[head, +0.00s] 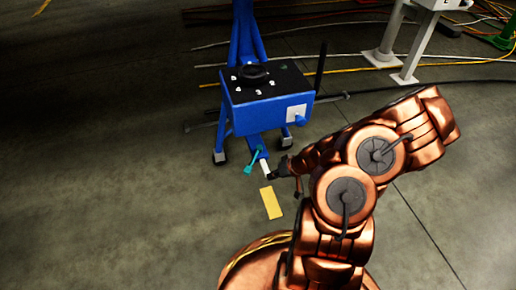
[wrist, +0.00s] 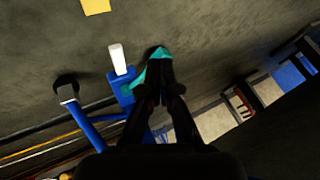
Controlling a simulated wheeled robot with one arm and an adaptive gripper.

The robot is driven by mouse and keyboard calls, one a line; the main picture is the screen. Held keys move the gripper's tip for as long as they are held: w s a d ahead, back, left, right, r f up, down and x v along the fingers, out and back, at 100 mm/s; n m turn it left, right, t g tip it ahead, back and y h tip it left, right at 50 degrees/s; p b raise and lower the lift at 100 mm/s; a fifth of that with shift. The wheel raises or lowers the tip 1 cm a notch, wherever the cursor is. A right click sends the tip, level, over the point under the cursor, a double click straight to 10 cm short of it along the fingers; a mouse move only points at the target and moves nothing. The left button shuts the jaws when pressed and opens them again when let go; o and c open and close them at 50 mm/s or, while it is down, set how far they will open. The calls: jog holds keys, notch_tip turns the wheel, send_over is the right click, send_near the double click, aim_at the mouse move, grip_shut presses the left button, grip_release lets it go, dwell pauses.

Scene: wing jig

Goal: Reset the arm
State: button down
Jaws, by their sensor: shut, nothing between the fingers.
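My copper-coloured arm (head: 372,165) reaches from the lower right of the head view toward a blue stand (head: 245,105). My dark gripper (head: 273,176) is at the arm's left end, low in front of the stand. In the wrist view the two fingers of my gripper (wrist: 160,78) come together at their tips, shut and empty. A teal piece (head: 253,160) shows close to the gripper. In the wrist view the teal piece (wrist: 150,74) is partly hidden behind the fingertips; I cannot tell whether they touch. A white-ended piece (head: 265,168) is beside it.
The stand carries a black-topped box (head: 262,80) with a dark upright rod at its right. A yellow strip (head: 271,202) lies on the floor. Cables (head: 350,57) and a white-grey stand (head: 410,45) are at the back. The floor at left is clear.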

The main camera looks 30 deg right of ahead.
jog(key=s+a+r+n+g+y+p, duration=0.1)
jog(key=a+r+p, duration=0.45)
jog(key=r, duration=0.65)
jog(key=s+a+r+n+g+p, duration=0.1)
jog(key=a+r+n+g+p, duration=0.1)
jog(key=a+r+p, duration=0.65)
jog(key=s+a+r+n+g+y+p, duration=0.1)
jog(key=r+p, duration=0.3)
jog(key=r, duration=1.1)
jog(key=s+r+g+h+p, duration=0.1)
jog(key=s+r+h+p, duration=0.1)
jog(key=s+r+p, duration=0.5)
jog(key=s+a+r+m+g+h+p, duration=0.1)
jog(key=s+r+p, duration=0.6)
jog(key=r, duration=1)
jog(key=s+r+m+g+h+p, duration=0.1)
jog(key=s+r+h+p, duration=0.2)
jog(key=s+r+p, duration=0.4)
notch_tip(320, 180, up, 6)
jog(key=shift+s+a+f+g+p, duration=0.15)
jog(key=shift+s+a+g+p, duration=0.2)
jog(key=shift+p, duration=0.4)
jog(key=shift+w+d, duration=0.1)
